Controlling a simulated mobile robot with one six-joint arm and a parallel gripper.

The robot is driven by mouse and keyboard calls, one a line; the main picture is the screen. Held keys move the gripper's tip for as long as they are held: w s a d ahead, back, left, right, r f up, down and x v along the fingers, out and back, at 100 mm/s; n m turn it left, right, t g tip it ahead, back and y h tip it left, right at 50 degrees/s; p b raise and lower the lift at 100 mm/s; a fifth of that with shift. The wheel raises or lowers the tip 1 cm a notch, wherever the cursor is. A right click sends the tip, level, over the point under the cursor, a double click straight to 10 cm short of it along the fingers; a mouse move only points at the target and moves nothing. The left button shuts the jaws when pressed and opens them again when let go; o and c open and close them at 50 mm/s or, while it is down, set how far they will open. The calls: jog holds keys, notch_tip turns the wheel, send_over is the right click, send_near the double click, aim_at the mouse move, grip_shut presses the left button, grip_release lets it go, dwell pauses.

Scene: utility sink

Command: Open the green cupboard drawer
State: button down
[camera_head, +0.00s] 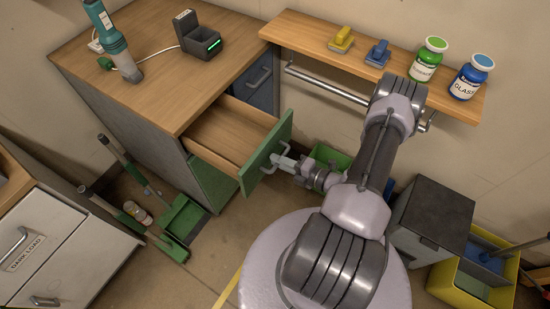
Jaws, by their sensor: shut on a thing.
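The green cupboard drawer (266,153) is pulled out of the wooden-topped cupboard (175,60), and its bare wooden inside shows from above. It looks empty where I can see into it. A pale bar handle (268,167) is on its green front. My gripper (279,161) is at the drawer front, shut on this handle. My arm reaches in from the lower right. A second green front (211,184) is below the drawer, partly covered by it.
A blue drawer (260,80) is beside the open one, shut. A shelf (300,28) holds bottles and clips. Green dustpans (180,218) lie left; a grey bin (435,212) stands right.

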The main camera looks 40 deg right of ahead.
jog(key=c, duration=1.5)
grip_release()
jog(key=shift+o, duration=0.2)
jog(key=p+v, duration=0.3)
jog(key=v, duration=1.4)
jog(key=shift+s+p, duration=0.2)
jog(key=shift+p, duration=0.1)
jog(key=shift+r, duration=0.1)
